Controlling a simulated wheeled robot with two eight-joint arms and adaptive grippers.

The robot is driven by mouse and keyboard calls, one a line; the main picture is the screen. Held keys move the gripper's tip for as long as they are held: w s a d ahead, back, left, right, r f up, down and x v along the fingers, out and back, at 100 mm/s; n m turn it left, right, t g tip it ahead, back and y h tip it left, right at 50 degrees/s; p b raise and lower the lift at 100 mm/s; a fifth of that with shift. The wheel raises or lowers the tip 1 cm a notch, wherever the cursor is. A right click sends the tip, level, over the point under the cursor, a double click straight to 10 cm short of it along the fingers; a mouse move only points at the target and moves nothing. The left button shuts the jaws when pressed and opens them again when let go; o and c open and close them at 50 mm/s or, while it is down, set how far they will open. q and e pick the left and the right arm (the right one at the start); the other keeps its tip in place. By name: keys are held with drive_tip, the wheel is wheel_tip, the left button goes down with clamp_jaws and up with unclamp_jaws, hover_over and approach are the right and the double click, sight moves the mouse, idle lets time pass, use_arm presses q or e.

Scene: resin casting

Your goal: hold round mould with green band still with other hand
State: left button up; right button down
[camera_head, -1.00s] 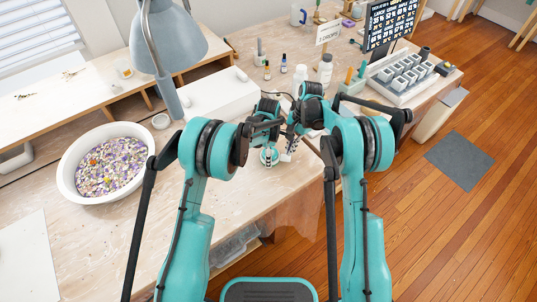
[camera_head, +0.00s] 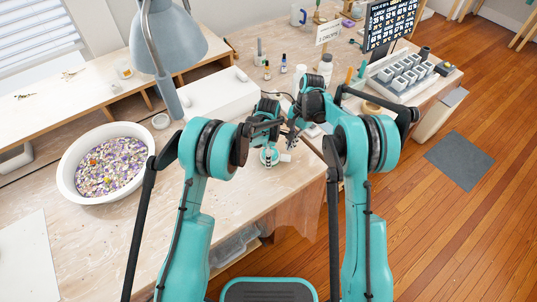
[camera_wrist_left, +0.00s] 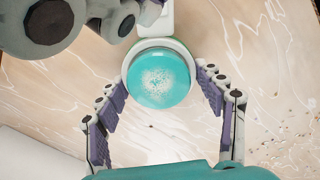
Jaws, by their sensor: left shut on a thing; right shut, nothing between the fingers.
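The round mould (camera_wrist_left: 160,78) has a pale rim with a green edge, is filled with teal material speckled white, and has a white tab at its top in the left wrist view. In the head view it is small and partly covered by my arms. My left gripper (camera_wrist_left: 161,85) is shut on the mould, one jointed finger on each side of the rim. My right gripper (camera_head: 292,138) is shut and empty, just above and right of the mould in the head view. Grey parts of my right arm fill the top left of the left wrist view.
A white bowl of coloured bits (camera_head: 70,190) stands at the left. A lamp (camera_head: 168,45) and a white box (camera_head: 220,97) stand behind the mould. Small bottles (camera_head: 267,72) and a rack of grey blocks (camera_head: 405,72) stand farther back.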

use_arm(q)
drive_tip(key=o, duration=1.4)
wheel_tip(320, 180, up, 7)
drive_tip(key=shift+r, duration=0.55)
use_arm(e)
drive_tip(key=shift+f, duration=0.1)
drive_tip(key=shift+w+d, duration=0.1)
use_arm(q)
drive_tip(key=shift+d+f, duration=0.1)
